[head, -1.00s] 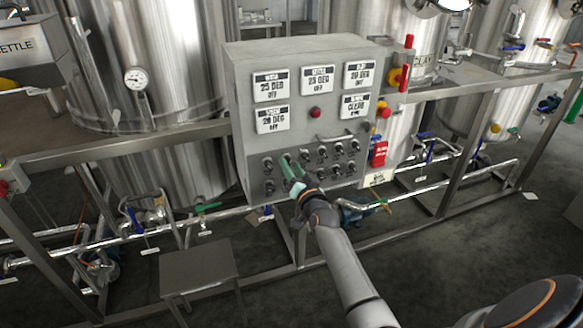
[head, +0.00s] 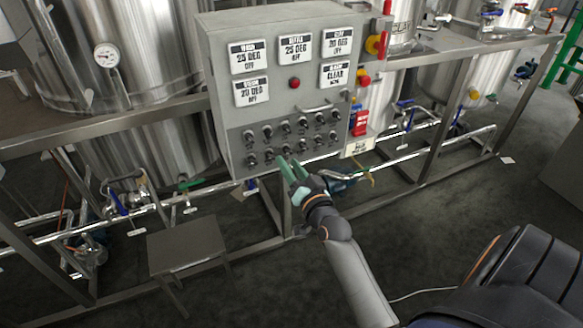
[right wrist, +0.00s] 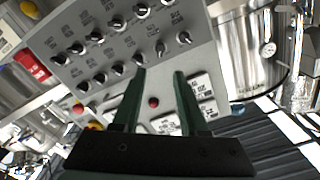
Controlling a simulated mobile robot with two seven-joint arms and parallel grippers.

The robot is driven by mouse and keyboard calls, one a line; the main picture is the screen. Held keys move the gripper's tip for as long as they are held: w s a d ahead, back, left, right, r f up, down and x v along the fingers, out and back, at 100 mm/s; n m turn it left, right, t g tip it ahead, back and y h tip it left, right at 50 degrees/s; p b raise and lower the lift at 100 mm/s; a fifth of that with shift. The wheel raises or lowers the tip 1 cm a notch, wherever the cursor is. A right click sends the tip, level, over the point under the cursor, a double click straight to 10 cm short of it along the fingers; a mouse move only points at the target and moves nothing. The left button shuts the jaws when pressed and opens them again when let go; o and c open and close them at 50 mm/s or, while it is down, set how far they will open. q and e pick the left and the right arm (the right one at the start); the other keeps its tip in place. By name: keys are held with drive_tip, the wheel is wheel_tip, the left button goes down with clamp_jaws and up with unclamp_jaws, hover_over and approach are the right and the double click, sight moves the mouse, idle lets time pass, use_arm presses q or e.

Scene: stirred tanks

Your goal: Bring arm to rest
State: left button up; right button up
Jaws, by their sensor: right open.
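My right gripper (head: 287,170) has green fingers and is open and empty. In the head view it is in front of the lower edge of the grey control panel (head: 219,91), just below the rows of black knobs (head: 303,127). In the right wrist view its two fingers (right wrist: 158,85) stand apart with nothing between them, and the panel with its knobs (right wrist: 97,38) and red button (right wrist: 154,102) lies beyond. I cannot tell the exact gap to the panel, but the fingers look clear of the knobs. My left gripper is not in view.
Steel tanks (head: 105,25) stand behind a metal frame (head: 437,130) with pipes and valves. A small metal stool (head: 186,246) stands at lower left. The dark floor around my right arm is open.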

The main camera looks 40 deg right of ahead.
drive_tip(key=shift+s+a, duration=0.1)
drive_tip(key=shift+s, duration=0.3)
drive_tip(key=s+a+f+n+g+y, duration=0.6)
drive_tip(key=s+a+f+n, duration=0.5)
drive_tip(key=s+a+f, duration=0.8)
drive_tip(key=s+f+g, duration=0.2)
drive_tip(key=s+f, duration=0.1)
drive_tip(key=shift+f+y, duration=0.3)
drive_tip(key=shift+y, duration=0.1)
